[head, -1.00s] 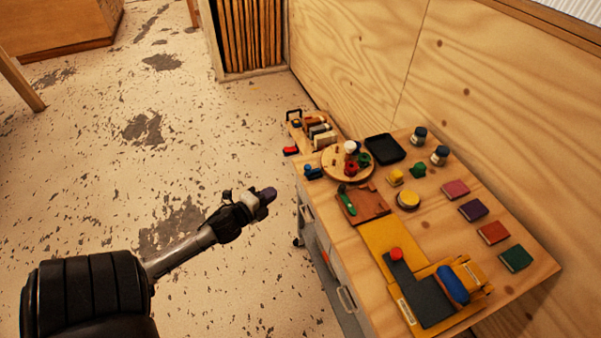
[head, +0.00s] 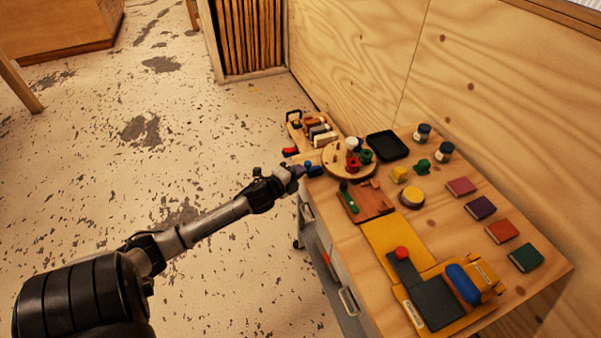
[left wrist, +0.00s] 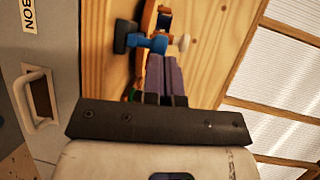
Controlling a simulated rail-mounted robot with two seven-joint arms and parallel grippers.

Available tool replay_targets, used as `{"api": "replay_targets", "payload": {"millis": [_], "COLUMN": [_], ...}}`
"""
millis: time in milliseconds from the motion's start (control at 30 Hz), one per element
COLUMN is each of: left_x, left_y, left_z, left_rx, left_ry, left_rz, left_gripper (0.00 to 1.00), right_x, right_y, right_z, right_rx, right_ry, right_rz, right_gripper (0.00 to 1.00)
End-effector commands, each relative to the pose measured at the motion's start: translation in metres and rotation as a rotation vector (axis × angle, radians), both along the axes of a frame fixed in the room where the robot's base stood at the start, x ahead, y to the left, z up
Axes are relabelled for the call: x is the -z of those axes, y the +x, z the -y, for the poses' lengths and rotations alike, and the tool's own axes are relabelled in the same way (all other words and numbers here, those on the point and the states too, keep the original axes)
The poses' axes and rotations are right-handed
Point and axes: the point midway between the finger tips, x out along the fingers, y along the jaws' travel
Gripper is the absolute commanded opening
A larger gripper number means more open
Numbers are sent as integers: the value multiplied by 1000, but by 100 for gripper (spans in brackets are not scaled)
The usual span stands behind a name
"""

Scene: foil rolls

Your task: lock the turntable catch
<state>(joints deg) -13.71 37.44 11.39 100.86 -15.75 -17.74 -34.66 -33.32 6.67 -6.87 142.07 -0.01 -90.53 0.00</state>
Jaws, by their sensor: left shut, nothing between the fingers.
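The turntable (head: 333,163) is a round wooden disc with pegs and small coloured spools on it, at the far left corner of the workbench. A blue catch (head: 314,169) sits at its near left edge. In the left wrist view the fingers (left wrist: 163,80) point at the catch. My right gripper is not in view.
A rack of rolls (head: 318,131) stands behind the turntable, with a black tray (head: 387,146) to its right. A brown board with a green-handled tool (head: 349,202), a yellow fixture (head: 380,235) and coloured pads (head: 480,208) fill the bench. Drawer handles (head: 347,301) face the floor side.

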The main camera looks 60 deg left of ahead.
Motion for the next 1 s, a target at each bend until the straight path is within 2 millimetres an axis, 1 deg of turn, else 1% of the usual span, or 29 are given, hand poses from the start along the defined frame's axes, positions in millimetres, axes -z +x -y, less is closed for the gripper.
{"api": "replay_targets", "payload": {"millis": [33, 200, 567, 667, 900, 1000], "left_x": [1, 2, 2, 1, -1, 1], "left_y": [4, 11, 13, 14, 35, 36], "left_z": [-1, -4, -4, -4, 0, 0], "left_rx": [0, 0, 0, 0, 0, 0], "left_ry": [1, 0, 0, -1, -1, -1], "left_rz": [1, 0, 0, 0, 2, 1], "left_gripper": [0, 0, 0, 0, 0, 0], "right_x": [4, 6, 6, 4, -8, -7], "right_y": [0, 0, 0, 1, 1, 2], "right_z": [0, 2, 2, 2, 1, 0], "right_rx": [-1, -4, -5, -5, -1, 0], "right_ry": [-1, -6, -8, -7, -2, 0], "right_rz": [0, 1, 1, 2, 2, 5], "right_gripper": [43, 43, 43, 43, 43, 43]}}
